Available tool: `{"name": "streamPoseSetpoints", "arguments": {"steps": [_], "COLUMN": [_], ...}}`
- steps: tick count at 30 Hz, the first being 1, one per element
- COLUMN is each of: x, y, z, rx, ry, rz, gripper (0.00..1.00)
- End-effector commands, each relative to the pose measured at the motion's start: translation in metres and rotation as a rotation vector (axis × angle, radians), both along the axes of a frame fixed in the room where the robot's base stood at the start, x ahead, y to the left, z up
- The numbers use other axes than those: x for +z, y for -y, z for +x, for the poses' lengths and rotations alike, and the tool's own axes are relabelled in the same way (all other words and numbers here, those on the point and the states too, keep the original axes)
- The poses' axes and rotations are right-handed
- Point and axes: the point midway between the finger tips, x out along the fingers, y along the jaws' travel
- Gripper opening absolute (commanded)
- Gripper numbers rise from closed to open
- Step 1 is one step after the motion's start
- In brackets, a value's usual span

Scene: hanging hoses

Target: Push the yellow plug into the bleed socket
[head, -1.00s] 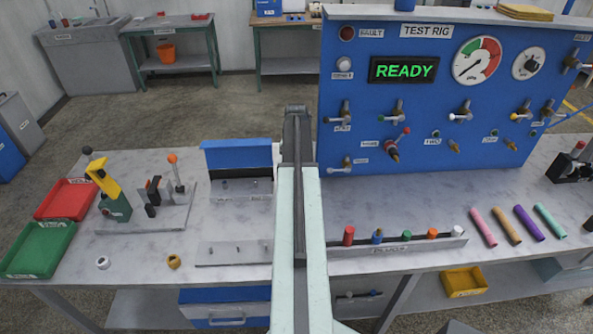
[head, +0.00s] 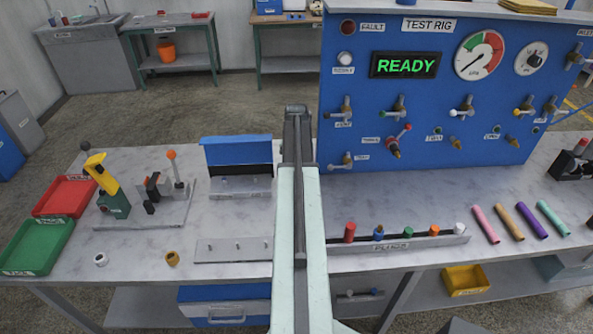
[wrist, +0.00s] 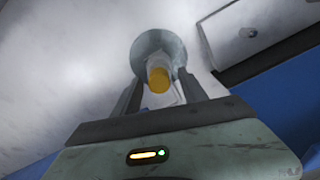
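In the wrist view a short yellow-orange cylinder, by its colour the yellow plug (wrist: 158,78), stands between the two fingers of my gripper (wrist: 160,82). Its round end faces the camera. A round grey disc (wrist: 158,42) lies just beyond it; I cannot tell whether this is a socket or part of the plug. The fingers stand apart, one on each side of the plug, and contact is not clear. In the head view my arm hides the gripper and the plug. I cannot make out the bleed socket's label.
The blue test rig (head: 440,115) with valves and a READY display (head: 405,65) stands right of my arm. A plug rack (head: 400,245) holds several coloured plugs. A blue-lidded box (head: 237,150) stands left of my arm. Coloured hose pieces (head: 520,222) lie at the right.

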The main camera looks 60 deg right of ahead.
Motion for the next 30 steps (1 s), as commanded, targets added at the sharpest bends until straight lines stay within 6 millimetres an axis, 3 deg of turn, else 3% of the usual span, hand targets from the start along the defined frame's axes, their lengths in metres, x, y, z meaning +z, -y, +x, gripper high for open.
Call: {"name": "streamPoseSetpoints", "arguments": {"steps": [8,18,21,30], "x": [0.011,0.07,0.08,0.078], "y": [0.0,0.0,0.0,0.0], "z": [0.0,0.0,0.0,0.0], "rx": [0.0,0.0,0.0,0.0], "ry": [0.0,0.0,0.0,0.0], "rz": [0.0,0.0,0.0,0.0], "gripper": [0.5,0.5,0.5,0.5]}}
